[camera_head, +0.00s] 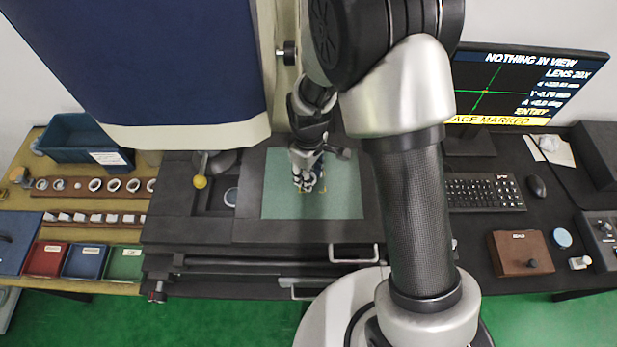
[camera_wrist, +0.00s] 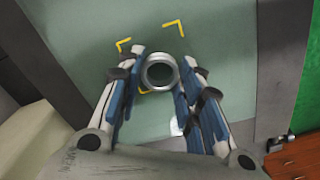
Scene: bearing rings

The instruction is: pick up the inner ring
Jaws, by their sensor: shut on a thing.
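The inner ring (camera_wrist: 160,86) is a small grey metal ring with a dark bore. In the wrist view it sits between the fingertips of my gripper (camera_wrist: 161,66), which is shut on it from both sides. Below it is a pale green plate (camera_wrist: 85,30) with yellow corner marks (camera_wrist: 174,25). I cannot tell whether the ring touches the plate. In the head view my gripper (camera_head: 308,184) points down over the green plate (camera_head: 280,200), and the ring cannot be made out there.
At left stand racks of rings (camera_head: 95,185), a blue tub (camera_head: 75,138) and red, blue and green bins (camera_head: 125,263). A yellow-knobbed lever (camera_head: 200,182) is left of the plate. At right are a monitor (camera_head: 530,85), keyboard (camera_head: 483,192) and brown box (camera_head: 520,252).

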